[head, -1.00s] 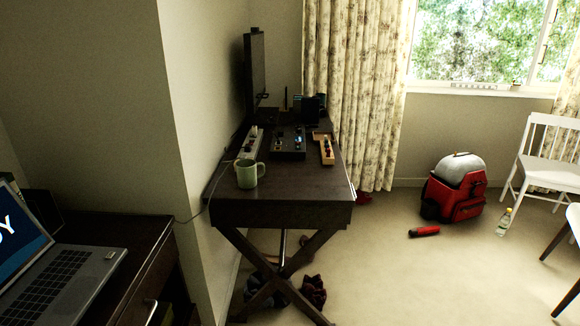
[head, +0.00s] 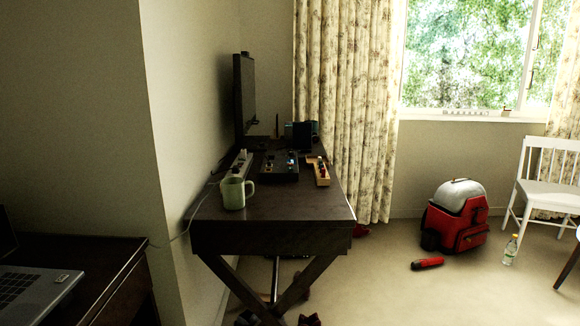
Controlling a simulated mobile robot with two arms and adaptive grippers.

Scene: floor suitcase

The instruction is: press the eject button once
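A dark device with small coloured and lit parts (head: 279,167) lies on the far part of the dark wooden desk (head: 275,206). It is too small and dim to tell whether an eject button is on it. A wooden strip with several small coloured parts (head: 320,172) lies to its right. A pale strip with dark spots (head: 241,162) lies to its left by the wall. Neither of my grippers is in view.
A green mug (head: 236,193) stands at the desk's near left. A monitor (head: 244,95) stands at the back. A laptop (head: 35,292) sits on another desk at left.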

